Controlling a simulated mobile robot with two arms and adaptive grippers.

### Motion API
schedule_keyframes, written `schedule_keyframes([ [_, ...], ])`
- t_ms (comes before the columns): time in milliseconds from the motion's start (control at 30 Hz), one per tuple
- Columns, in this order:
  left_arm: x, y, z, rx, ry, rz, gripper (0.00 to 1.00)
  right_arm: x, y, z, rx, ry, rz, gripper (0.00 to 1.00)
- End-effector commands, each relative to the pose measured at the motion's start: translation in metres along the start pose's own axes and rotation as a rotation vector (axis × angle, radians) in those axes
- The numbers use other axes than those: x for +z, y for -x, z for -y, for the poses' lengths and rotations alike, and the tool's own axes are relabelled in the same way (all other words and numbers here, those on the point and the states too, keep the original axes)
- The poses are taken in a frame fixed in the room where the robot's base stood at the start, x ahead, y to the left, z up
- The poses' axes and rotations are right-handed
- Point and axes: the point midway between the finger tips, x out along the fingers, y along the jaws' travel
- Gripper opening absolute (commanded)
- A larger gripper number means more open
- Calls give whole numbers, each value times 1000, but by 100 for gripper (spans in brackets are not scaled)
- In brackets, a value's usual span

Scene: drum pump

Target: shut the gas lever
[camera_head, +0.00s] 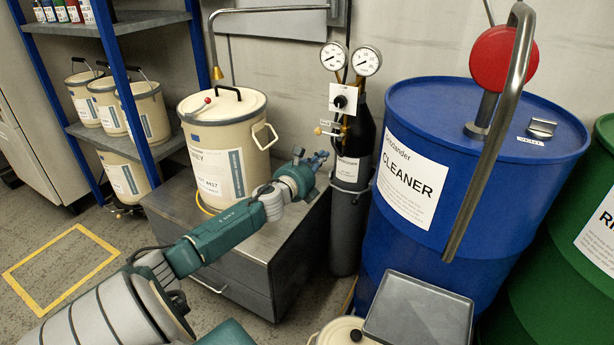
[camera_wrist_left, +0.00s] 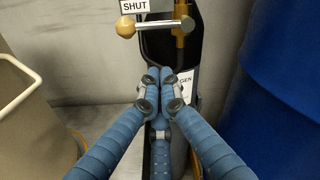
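The gas lever (camera_head: 327,132) is on the dark gas cylinder (camera_head: 352,165), below a white plate with a black knob. In the left wrist view the lever (camera_wrist_left: 157,24) lies about level, with a tan ball at its left end, just below a label reading SHUT. My left gripper (camera_head: 320,158) is in front of the cylinder, lower than the lever and apart from it. In the left wrist view its blue fingers (camera_wrist_left: 165,78) are drawn together with nothing visible between them. My right gripper is not in view.
Two gauges (camera_head: 350,59) top the cylinder. A cream bucket (camera_head: 222,140) stands on a grey cabinet (camera_head: 228,262) to the left. A blue CLEANER drum (camera_head: 480,180) with a bent metal pipe (camera_head: 490,140) stands close on the right. A grey tray (camera_head: 418,310) is in front.

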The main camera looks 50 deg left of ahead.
Motion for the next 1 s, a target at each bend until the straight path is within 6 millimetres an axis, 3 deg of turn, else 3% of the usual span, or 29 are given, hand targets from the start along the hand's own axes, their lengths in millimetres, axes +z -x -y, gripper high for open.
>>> schedule_keyframes([
  [500, 1, 81, 0, 1, -2, -3, 0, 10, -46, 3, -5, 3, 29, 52],
  [900, 1, 93, 0, 1, 0, 0, 0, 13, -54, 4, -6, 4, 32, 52],
  [1000, -11, 100, 0, 24, 72, -6, 0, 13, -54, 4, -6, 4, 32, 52],
])
